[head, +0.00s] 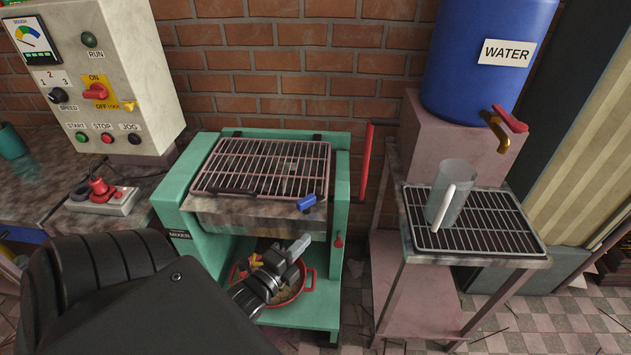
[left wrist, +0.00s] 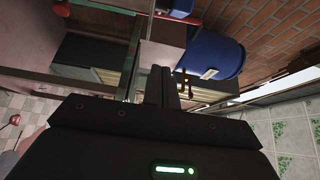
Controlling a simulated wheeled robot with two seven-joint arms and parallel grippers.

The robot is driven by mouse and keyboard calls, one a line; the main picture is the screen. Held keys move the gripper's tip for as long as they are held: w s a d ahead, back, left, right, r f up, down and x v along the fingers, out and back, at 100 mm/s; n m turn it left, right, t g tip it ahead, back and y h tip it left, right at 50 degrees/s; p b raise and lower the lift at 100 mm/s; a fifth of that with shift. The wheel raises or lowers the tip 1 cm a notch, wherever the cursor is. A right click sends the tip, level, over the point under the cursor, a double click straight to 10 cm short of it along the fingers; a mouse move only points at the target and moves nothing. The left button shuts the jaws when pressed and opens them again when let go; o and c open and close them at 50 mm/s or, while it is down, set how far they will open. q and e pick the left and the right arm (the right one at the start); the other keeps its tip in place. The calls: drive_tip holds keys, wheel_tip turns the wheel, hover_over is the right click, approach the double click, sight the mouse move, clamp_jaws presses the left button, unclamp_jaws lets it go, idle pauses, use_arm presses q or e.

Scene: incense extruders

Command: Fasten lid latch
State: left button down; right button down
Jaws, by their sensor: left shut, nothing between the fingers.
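The mixer (head: 170,215) is a green machine with a grilled lid (head: 262,168) lying flat over its metal trough. A blue latch (head: 306,202) sits at the lid's front right corner. I cannot tell whether the latch is engaged. My left gripper (head: 300,243) is shut and empty, just below and in front of the latch, apart from it in the head view. Its shut fingers also show in the left wrist view (left wrist: 163,85), where the latch cannot be made out. My right gripper is not in view.
A red bowl (head: 288,296) stands on the mixer's lower shelf, partly behind my left gripper. A red lever (head: 367,150) rises at the right. Further right are a rack (head: 500,232) with a clear jug (head: 455,190) and a blue water barrel (head: 475,80). A control box (head: 130,60) stands left.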

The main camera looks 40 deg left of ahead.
sight(316, 216)
use_arm(q)
drive_tip(key=w+a+p, duration=0.1)
drive_tip(key=w, duration=0.2)
drive_tip(key=w+a+p, duration=0.1)
drive_tip(key=w, duration=0.3)
drive_tip(key=w+a+p, duration=0.1)
drive_tip(key=w+a, duration=0.1)
drive_tip(key=w, duration=0.1)
drive_tip(key=shift+w, duration=0.25)
drive_tip(key=shift+a, duration=0.4)
